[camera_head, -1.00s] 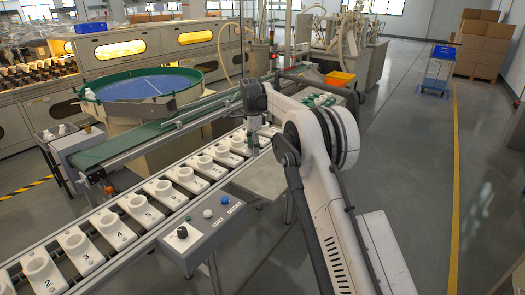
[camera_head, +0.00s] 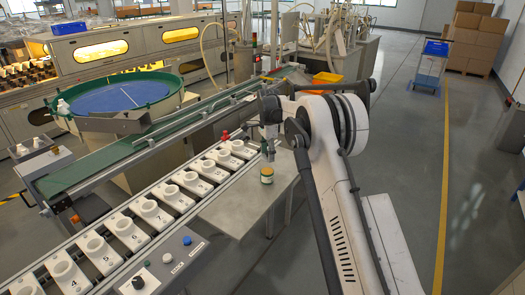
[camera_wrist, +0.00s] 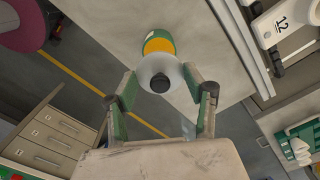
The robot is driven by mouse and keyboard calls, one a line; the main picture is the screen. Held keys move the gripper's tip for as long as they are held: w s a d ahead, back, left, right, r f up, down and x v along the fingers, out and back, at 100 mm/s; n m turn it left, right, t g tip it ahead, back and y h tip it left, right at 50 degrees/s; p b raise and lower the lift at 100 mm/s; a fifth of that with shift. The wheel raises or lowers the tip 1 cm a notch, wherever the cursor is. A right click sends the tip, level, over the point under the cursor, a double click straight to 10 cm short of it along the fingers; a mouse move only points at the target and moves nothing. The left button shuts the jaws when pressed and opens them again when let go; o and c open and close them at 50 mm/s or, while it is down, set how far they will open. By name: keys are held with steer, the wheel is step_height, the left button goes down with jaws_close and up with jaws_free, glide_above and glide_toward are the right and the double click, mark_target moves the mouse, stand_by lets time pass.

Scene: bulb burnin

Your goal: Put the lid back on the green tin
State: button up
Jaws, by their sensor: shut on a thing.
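The green tin (camera_head: 266,175), with a yellow-orange band, stands upright on the pale side table beside the row of numbered holders. It also shows in the wrist view (camera_wrist: 158,43), just beyond my fingertips. A pale round lid (camera_wrist: 153,67) with a dark knob sits between my fingers, in line with the tin. My gripper (camera_wrist: 159,76) is shut on this lid. In the head view my gripper (camera_head: 269,153) points down right above the tin. I cannot tell whether the lid touches the tin.
The row of white numbered holders (camera_head: 150,211) runs along the left of the side table (camera_head: 235,207). A control box (camera_head: 160,270) with knobs stands at the front. A green conveyor (camera_head: 90,172) lies behind. The grey floor on the right is open.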

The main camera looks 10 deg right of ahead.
mark_target(267, 171)
steer(key=shift+s+a+f, duration=0.1)
steer(key=shift+f, duration=0.45)
steer(key=shift+f+b, duration=1.3)
steer(key=shift+f, duration=1.35)
steer(key=shift+f+b, duration=0.15)
steer(key=shift+b, duration=0.8)
stand_by(0.3)
stand_by(0.4)
steer(key=o, duration=1.4)
